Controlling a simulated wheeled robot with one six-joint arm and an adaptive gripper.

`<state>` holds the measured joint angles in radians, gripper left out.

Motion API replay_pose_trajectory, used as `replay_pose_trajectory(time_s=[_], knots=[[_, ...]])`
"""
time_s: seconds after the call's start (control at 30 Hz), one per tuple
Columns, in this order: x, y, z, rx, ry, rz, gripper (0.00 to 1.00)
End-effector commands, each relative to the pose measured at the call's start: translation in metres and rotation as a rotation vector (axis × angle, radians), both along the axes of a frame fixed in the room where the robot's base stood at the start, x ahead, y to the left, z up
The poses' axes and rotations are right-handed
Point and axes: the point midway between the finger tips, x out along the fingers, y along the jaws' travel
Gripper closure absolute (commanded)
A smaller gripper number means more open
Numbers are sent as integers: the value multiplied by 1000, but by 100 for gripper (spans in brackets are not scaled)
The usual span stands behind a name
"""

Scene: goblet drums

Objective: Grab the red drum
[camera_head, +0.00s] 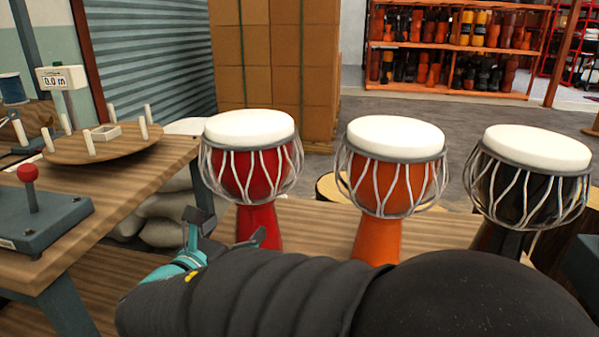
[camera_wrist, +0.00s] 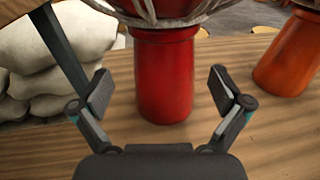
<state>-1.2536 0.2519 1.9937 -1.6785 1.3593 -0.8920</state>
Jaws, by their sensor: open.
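The red drum (camera_head: 257,223) stands upright on a wooden bench, at the left of three goblet drums in the head view. It has a white head and pale ropes around its bowl. In the wrist view the narrow red stem (camera_wrist: 164,80) shows upright, with the bowl cut off at the top. My gripper (camera_wrist: 165,91) is open, its two fingers apart on either side of the lower stem in the picture, with gaps on both sides. In the head view my gripper (camera_head: 228,225) is low in front of the red drum, partly hidden by my arm.
An orange drum (camera_head: 380,234) stands right of the red one, and a black drum (camera_head: 522,195) farther right. A wooden workbench (camera_head: 130,187) with a control lever is at left. White sacks (camera_wrist: 55,55) lie beyond the bench (camera_wrist: 215,150). Bare wood surrounds the red stem.

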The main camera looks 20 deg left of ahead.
Motion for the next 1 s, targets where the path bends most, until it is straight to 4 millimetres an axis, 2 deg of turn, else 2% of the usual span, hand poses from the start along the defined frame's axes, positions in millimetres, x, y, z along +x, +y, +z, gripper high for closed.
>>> replay_pose_trajectory(time_s=[0.1,0.33,0.5,0.63,0.97,1.0], knots=[[14,-2,0,1,0,-1,0],[27,-4,3,3,1,-2,0],[50,-10,12,4,0,-3,0],[65,-11,10,2,1,-2,0],[71,-11,10,2,1,0,0],[71,-11,10,2,1,0,7]])
